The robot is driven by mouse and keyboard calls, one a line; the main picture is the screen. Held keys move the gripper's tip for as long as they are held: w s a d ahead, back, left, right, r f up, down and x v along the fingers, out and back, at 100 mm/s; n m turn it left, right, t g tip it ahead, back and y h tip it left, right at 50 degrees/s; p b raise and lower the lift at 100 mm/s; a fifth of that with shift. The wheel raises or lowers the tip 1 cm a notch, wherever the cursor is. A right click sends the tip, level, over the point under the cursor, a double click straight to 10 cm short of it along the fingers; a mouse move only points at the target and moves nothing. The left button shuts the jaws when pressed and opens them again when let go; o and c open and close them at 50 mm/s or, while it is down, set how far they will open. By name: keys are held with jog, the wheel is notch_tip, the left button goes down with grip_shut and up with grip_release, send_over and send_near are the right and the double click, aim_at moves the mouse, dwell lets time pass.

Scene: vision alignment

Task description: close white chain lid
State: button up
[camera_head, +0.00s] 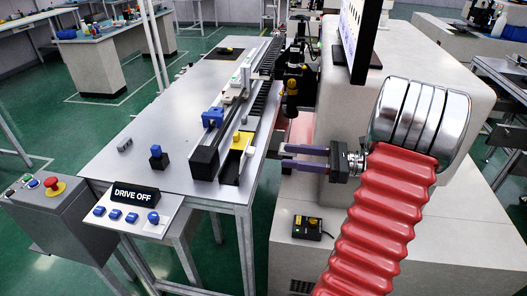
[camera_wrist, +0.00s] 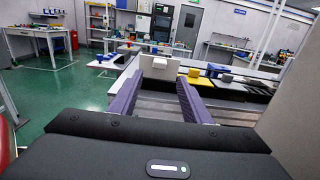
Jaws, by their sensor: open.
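A white panel with a small grey block on its face (camera_wrist: 160,68), which looks like the white chain lid, stands beyond my fingertips in the wrist view. It appears raised, but its hinge and exact tilt are hidden.
A yellow block (camera_head: 242,140) and a blue block (camera_head: 213,117) sit on the rails along the grey table (camera_head: 150,110). A black cable chain (camera_head: 262,105) runs along the back. A "DRIVE OFF" sign (camera_head: 135,194) stands at the front. The table's left side is mostly clear.

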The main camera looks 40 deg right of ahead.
jog(key=x, duration=0.9)
jog(key=shift+w+a, duration=0.2)
jog(key=shift+c, duration=0.6)
